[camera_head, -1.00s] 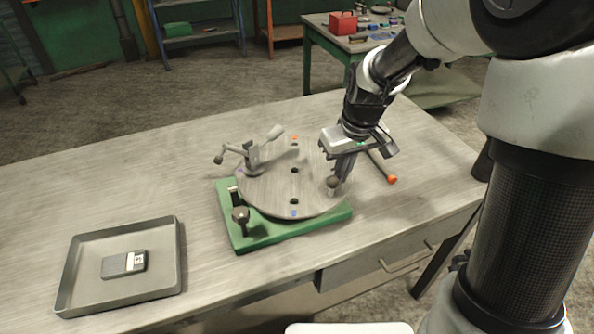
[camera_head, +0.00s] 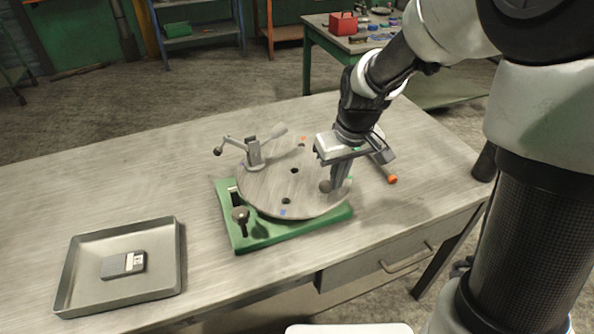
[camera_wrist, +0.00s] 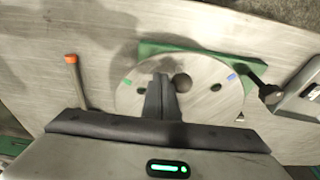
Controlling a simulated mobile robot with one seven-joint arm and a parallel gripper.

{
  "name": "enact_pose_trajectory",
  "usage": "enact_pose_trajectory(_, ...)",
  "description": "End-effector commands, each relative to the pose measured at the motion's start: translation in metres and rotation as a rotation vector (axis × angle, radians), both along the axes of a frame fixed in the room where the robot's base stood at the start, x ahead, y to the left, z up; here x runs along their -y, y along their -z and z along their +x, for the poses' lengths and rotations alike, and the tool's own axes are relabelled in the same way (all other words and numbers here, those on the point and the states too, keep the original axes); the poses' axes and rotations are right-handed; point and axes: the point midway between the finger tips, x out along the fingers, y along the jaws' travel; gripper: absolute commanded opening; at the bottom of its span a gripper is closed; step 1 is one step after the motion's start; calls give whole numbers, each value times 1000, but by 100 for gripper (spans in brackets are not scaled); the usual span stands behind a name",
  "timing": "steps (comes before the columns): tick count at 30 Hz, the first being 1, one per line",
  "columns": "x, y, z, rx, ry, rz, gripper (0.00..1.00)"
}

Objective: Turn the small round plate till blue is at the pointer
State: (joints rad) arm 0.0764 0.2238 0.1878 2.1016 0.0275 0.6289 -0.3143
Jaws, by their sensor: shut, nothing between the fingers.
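The small round plate (camera_head: 265,188) lies on a green base (camera_head: 250,236) on the bench. The blue mark (camera_head: 283,212) is at its near rim, and the orange mark (camera_head: 303,139) at its far rim. In the wrist view, the blue mark (camera_wrist: 233,75) is on the right rim, apart from the small pointer (camera_wrist: 240,117), and a green mark (camera_wrist: 127,82) is on the left rim. A dark ball knob (camera_head: 325,187) stands on the plate. My gripper (camera_head: 338,186) is shut and empty, its fingers down beside the knob; I cannot tell whether they touch it.
An orange-tipped rod (camera_head: 392,179) lies right. Bench between is clear.

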Motion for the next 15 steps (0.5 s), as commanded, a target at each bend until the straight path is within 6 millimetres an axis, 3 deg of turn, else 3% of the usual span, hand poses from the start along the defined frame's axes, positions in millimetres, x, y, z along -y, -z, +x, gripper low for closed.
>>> enact_pose_trajectory(15,-8,0,-8,1,-2,0,0)
